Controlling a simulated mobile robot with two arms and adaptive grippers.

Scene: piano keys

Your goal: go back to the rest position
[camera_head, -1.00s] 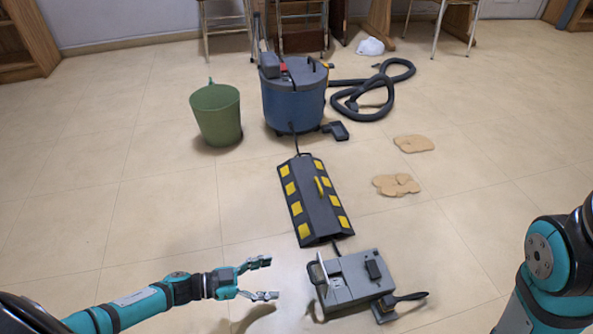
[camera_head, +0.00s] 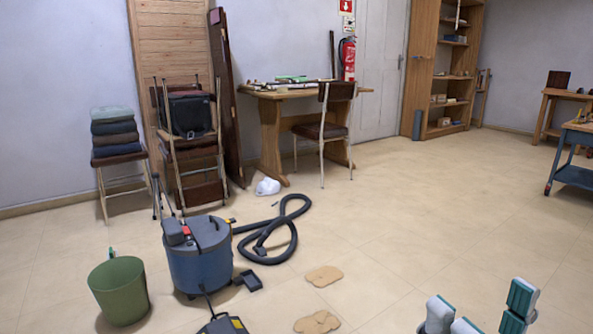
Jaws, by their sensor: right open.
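My right gripper (camera_head: 482,310) shows at the bottom right edge of the head view. Its teal and grey fingers point up and stand apart, open, with nothing visible between them. The rest of the right arm is below the frame. My left gripper is out of view. No piano keys show.
A blue vacuum (camera_head: 198,258) with a dark hose (camera_head: 270,236) and a green bucket (camera_head: 119,291) stand at the lower left. A desk (camera_head: 270,135) and a chair (camera_head: 322,130) stand behind. The floor at right is mostly clear.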

